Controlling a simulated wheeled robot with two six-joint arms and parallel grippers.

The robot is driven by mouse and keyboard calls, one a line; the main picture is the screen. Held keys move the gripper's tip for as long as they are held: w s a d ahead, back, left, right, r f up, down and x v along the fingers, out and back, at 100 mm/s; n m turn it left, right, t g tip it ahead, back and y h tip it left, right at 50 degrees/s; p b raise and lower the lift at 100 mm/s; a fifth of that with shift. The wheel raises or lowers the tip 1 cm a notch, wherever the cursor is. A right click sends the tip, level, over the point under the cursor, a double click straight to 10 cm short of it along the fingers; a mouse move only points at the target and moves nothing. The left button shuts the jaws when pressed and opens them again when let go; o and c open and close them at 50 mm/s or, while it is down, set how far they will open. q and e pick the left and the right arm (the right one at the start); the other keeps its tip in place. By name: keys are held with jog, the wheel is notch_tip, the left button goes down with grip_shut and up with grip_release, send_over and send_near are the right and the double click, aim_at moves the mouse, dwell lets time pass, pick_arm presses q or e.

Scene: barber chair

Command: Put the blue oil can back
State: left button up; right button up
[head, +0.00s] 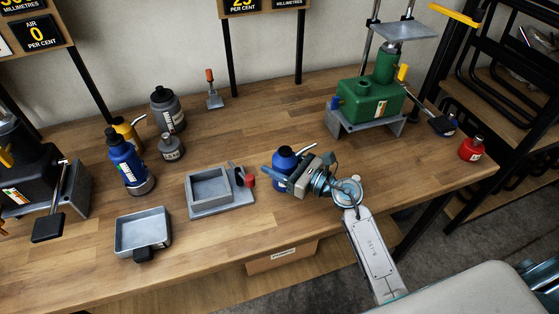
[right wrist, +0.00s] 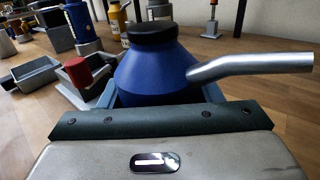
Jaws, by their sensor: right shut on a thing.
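The blue oil can (head: 283,160) has a dark cap and a grey angled spout. My right gripper (head: 280,172) is shut on its body, with the fingers on either side. In the right wrist view the can (right wrist: 158,75) looks upright between the fingers, its spout pointing right; its base is hidden, so I cannot tell whether it touches the table. Just left of it is a grey fixture (head: 207,206) with an empty square recess and a small red-topped part (head: 249,181). My left gripper is not in view.
A grey tray (head: 143,232) lies at front left. A green press (head: 368,98) and red bottle (head: 472,147) are at right.

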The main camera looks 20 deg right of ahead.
jog(key=o, duration=1)
jog(key=shift+f, duration=0.1)
jog(key=o, duration=0.4)
jog(key=shift+s+d, duration=0.15)
jog(key=shift+s, duration=0.05)
jog(key=b+v, duration=0.4)
jog(key=v, duration=0.6)
jog(key=shift+d, duration=0.1)
jog(key=shift+b+v, duration=0.5)
jog(key=shift+v, duration=0.25)
